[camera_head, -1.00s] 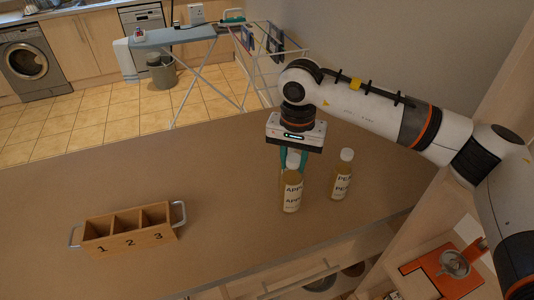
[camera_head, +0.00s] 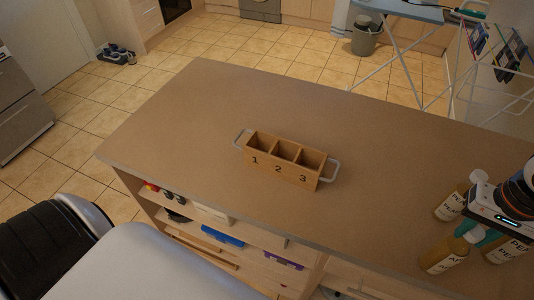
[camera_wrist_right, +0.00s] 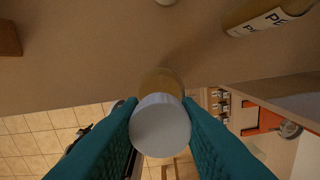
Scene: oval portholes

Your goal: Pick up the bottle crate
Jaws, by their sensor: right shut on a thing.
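The bottle crate (camera_head: 282,170) is a wooden box with three empty compartments numbered 1, 2, 3 and a grey handle at each end. It stands upright mid-table in the head view. My right gripper (camera_head: 478,238) is far to its right, with teal fingers shut on a juice bottle (camera_head: 446,257) whose label starts with "AP". In the right wrist view, this bottle's white cap (camera_wrist_right: 160,126) sits between the fingers. I cannot tell whether its base touches the table. My left gripper is not in view.
One bottle (camera_head: 451,203) stands behind the held one, and another labelled "PE" (camera_head: 507,250) is to its right. The brown table (camera_head: 200,120) is clear around the crate. Its front edge runs above open shelves. A drying rack and ironing board stand beyond.

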